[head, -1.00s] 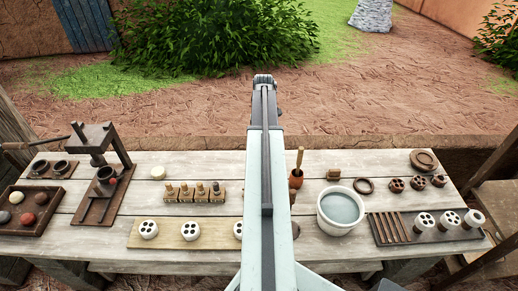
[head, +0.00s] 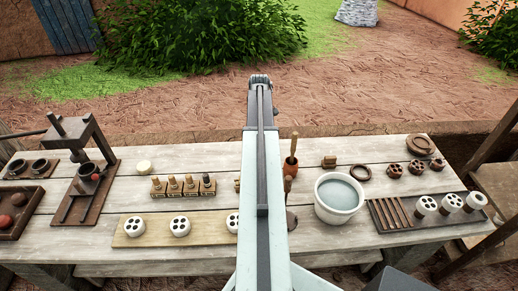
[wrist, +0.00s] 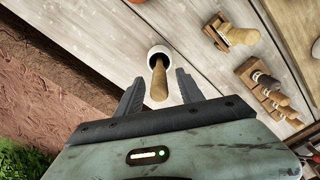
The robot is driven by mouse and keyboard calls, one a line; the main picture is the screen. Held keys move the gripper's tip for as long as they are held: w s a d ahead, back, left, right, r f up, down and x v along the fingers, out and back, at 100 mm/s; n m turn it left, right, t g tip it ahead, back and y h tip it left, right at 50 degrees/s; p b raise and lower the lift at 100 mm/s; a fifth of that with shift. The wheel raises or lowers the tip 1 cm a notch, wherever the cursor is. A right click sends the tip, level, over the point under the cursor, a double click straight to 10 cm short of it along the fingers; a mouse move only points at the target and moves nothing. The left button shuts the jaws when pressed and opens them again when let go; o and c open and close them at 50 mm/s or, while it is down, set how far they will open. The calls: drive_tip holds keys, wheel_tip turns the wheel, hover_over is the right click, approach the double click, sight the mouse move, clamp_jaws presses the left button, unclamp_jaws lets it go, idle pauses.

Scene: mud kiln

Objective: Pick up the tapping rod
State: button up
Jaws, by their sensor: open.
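The tapping rod appears to be the plain wooden stick (wrist: 159,80) standing tilted in a small light-rimmed cup (wrist: 158,52) in the wrist view. My gripper (wrist: 160,76) is open, with one dark finger to each side of the stick. The fingers look apart from it, and nothing is held. In the head view my arm reaches forward over the table and hides this spot and the fingers. Another wooden stick (head: 294,144) stands in a reddish pot (head: 290,166) just right of my arm there; I cannot tell if it is the same one.
A white water bowl (head: 338,212) stands to the right. A press (head: 85,145) is at the left. The table (head: 225,155) has bare planks behind the stamps.

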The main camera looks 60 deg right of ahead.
wheel_tip(320, 180, down, 5)
drive_tip(key=b, duration=0.4)
drive_tip(key=shift+s, duration=0.1)
drive_tip(key=shift+r, duration=0.2)
clamp_jaws()
drive_tip(key=shift+r+p, duration=0.15)
drive_tip(key=shift+p, duration=0.15)
